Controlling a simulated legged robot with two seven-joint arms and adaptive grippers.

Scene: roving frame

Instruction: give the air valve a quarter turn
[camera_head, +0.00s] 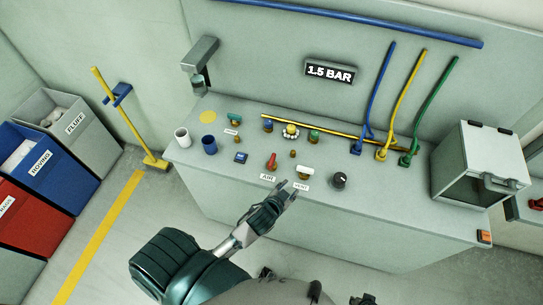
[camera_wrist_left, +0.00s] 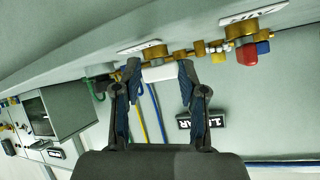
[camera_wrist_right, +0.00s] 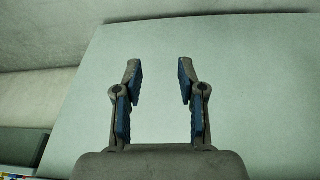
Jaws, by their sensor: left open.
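The air valve (camera_head: 271,162) has a red handle and stands on the bench behind an AIR label (camera_head: 267,178). In the left wrist view its red handle (camera_wrist_left: 247,55) is at upper right, outside the fingers. The vent valve (camera_head: 304,172), with a white handle, stands to its right behind a VENT label (camera_head: 301,187). My left gripper (camera_head: 289,188) is open at the bench's front edge. In the left wrist view the white handle (camera_wrist_left: 158,73) shows between its fingertips; contact cannot be told. My right gripper (camera_wrist_right: 158,78) is open and empty, facing a plain pale surface.
A sign (camera_head: 330,72) reads 1.5 BAR.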

